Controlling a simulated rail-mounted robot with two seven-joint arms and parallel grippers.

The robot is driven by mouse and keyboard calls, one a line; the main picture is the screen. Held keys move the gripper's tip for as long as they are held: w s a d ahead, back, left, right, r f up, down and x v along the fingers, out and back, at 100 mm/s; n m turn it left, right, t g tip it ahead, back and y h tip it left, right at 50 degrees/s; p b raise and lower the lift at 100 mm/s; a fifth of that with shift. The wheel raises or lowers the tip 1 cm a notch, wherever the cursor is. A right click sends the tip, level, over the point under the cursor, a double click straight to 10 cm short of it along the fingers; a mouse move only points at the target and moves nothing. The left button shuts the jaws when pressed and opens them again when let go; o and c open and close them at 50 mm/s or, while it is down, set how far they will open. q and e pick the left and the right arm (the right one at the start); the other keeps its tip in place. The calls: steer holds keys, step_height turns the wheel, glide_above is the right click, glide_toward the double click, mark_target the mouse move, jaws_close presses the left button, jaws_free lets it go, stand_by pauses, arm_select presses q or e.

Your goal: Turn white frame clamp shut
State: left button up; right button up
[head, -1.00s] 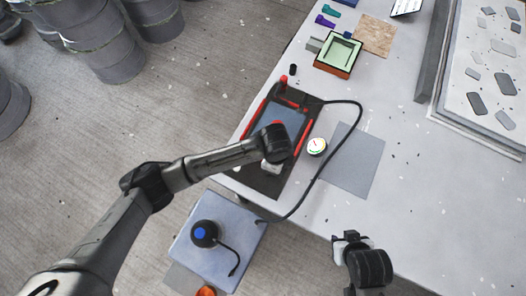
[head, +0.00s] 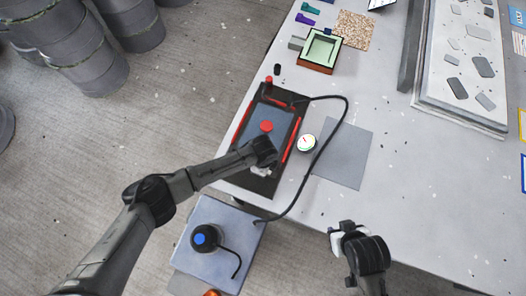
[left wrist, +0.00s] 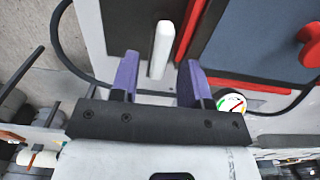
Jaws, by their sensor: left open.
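The white frame clamp (left wrist: 161,50) is a slim white bar on the black frame (left wrist: 134,28), seen in the left wrist view. My left gripper (left wrist: 155,75) has two purple fingers, apart and empty, with the lower end of the clamp bar in line with the gap between them. I cannot tell whether they touch it. In the head view my left gripper (head: 260,171) is over the near end of the black frame (head: 262,187), its fingers mostly hidden by my wrist. My right gripper (head: 340,233) hangs near the table's front edge, away from the frame; its fingers are unclear.
The frame holds a blue-grey panel (head: 280,118) with a red knob (head: 267,126) and red side strips. A round gauge (head: 307,143), a black hose (head: 325,152) and a grey sheet (head: 345,155) lie right of it. A green-lined mould box (head: 320,50) stands farther back.

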arm_select(q)
steer(key=shift+f, duration=1)
jaws_close()
